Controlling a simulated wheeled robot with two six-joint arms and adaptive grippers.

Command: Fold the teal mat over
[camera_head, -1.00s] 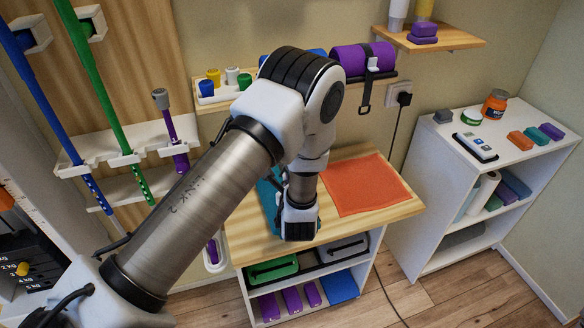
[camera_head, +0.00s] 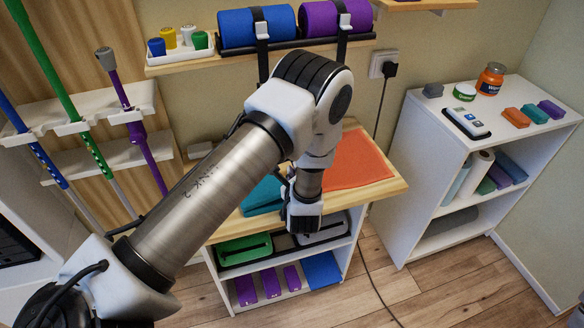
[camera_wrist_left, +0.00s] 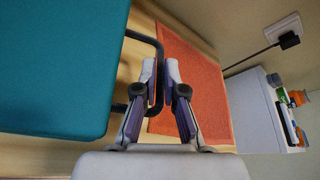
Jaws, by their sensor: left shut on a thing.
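The teal mat (camera_head: 262,197) lies on the left part of the wooden bench top, partly hidden by my left arm. In the left wrist view the mat (camera_wrist_left: 60,65) fills the left side, close to the camera, with a black loop handle (camera_wrist_left: 142,38) at its edge. My left gripper (camera_head: 303,222) is at the mat's right side near the bench's front edge. In the left wrist view its fingers (camera_wrist_left: 165,80) close around the outer bar of the handle. I cannot tell how far the mat is raised. My right gripper is not in view.
An orange mat (camera_head: 360,158) lies on the right of the wooden bench top (camera_head: 385,188). Trays and purple blocks fill the shelves below. A wall rack with rolled mats (camera_head: 257,27) is above. A white shelf unit (camera_head: 420,140) stands right. A black cable hangs between them.

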